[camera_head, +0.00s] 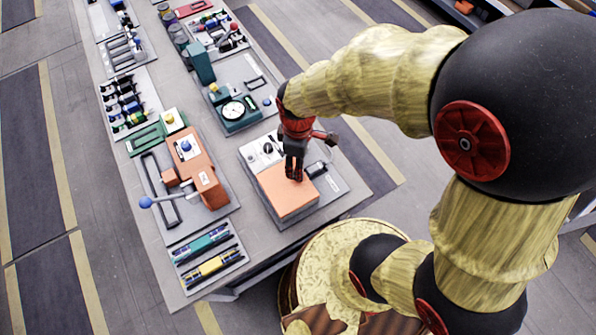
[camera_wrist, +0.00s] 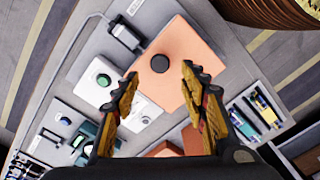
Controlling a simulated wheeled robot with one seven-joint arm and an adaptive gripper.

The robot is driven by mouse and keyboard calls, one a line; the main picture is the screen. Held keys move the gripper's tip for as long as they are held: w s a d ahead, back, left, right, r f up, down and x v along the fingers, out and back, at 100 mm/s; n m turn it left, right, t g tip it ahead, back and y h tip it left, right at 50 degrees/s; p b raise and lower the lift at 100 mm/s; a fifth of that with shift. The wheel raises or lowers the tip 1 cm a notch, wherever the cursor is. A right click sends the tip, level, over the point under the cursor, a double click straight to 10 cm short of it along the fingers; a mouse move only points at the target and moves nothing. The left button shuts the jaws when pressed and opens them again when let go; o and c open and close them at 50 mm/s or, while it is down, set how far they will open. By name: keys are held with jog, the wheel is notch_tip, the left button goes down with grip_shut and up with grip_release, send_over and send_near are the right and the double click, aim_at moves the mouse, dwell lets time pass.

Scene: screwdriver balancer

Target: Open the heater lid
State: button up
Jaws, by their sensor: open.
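The heater is a low box with a flat orange lid (camera_head: 290,194) and a white panel (camera_head: 260,152) with knobs along one side. The lid looks shut. In the wrist view the orange lid (camera_wrist: 188,60) carries a round black knob (camera_wrist: 160,63), and the white panel (camera_wrist: 97,82) with a green button lies to its left. My gripper (camera_head: 294,176) is above the lid in the head view, pointing down. In the wrist view its open fingers (camera_wrist: 160,72) lie either side of the knob in the picture, with nothing between them. The knob is hidden in the head view.
An orange machine (camera_head: 195,165) with a blue-knobbed lever stands left of the heater. A green device with a dial (camera_head: 233,110) is behind it. A tray of coloured tools (camera_head: 207,255) lies at the front left.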

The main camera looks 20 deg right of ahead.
aim_at(287, 184)
notch_tip(287, 184, down, 6)
jog(key=shift+f+b, duration=0.25)
jog(key=shift+b, duration=0.5)
jog(key=shift+c, duration=0.9)
grip_shut()
